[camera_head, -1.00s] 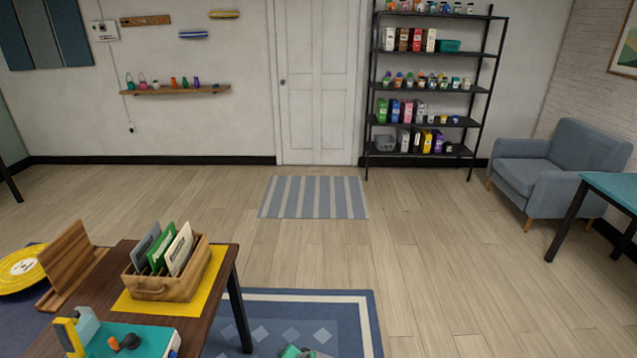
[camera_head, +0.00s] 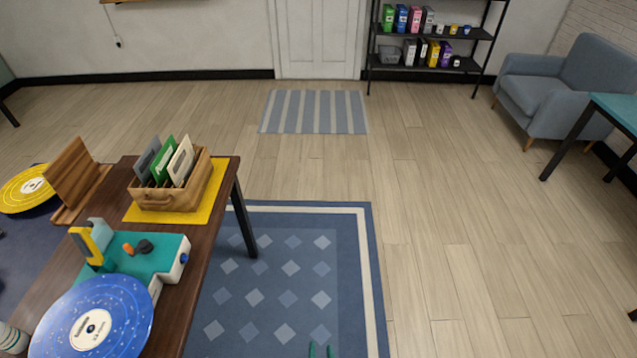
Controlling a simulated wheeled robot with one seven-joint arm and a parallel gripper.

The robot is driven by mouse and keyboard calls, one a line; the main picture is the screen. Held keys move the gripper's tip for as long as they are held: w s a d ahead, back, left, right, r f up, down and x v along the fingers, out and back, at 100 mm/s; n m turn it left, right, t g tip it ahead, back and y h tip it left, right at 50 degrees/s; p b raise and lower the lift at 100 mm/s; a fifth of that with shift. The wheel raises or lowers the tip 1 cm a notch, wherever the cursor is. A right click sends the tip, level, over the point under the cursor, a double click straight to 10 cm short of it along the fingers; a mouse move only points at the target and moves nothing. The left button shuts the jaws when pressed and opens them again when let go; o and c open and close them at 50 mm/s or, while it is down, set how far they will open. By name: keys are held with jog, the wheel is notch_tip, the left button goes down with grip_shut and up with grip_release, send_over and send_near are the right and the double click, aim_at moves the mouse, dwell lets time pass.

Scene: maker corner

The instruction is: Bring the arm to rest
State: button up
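Two teal fingertips of my gripper (camera_head: 321,350) show at the bottom edge, over the blue patterned rug. They stand apart with only rug visible between them, so the gripper looks open and empty. The rest of my arm is below the picture. The gripper is to the right of the brown table (camera_head: 195,290) and touches nothing that I can see.
The table holds a wooden crate of sleeves (camera_head: 170,199), a teal-topped device (camera_head: 150,256) and a blue disc (camera_head: 93,318). The rug (camera_head: 285,318) and wooden floor to the right are clear. An armchair (camera_head: 540,98) and shelf (camera_head: 432,34) stand farther back.

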jog(key=s+r+n+t, duration=0.1)
jog(key=s+r+t, duration=0.1)
jog(key=s+r, duration=0.7)
jog(key=s+r+n+t, duration=0.2)
jog(key=s+r, duration=0.8)
jog(key=r, duration=0.9)
jog(key=shift+a+h, duration=0.4)
jog(key=shift+w+a, duration=0.1)
